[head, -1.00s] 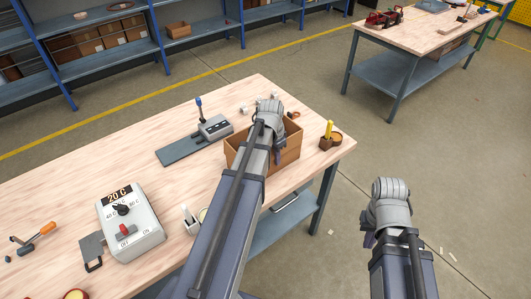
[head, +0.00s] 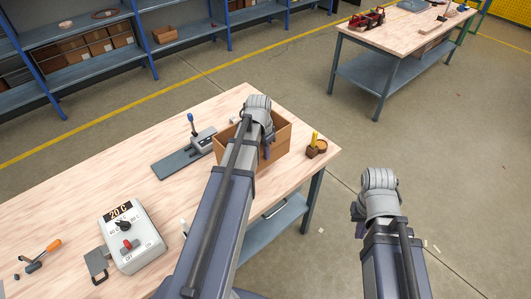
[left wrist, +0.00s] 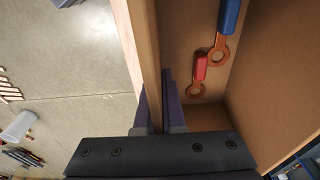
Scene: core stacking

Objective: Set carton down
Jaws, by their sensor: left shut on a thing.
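The carton (head: 281,143) is an open-topped brown box at the far right part of the workbench (head: 130,165). My left gripper (head: 268,150) is shut on one of its walls. In the left wrist view the fingers (left wrist: 160,110) clasp the top edge of the wall (left wrist: 143,45). Inside the carton are a blue-handled ring tool (left wrist: 225,30) and a red-handled one (left wrist: 198,75). The carton looks upright; its underside is hidden, so I cannot tell whether it touches the bench. My right gripper (head: 358,213) hangs over the floor, away from the carton, its jaws unclear.
A brown holder (head: 314,149) with a yellow item stands just right of the carton. A lever device (head: 203,140) is to its left. A temperature box (head: 131,237) sits nearer on the bench. The bench's left middle is clear. Shelves and another bench (head: 400,40) stand behind.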

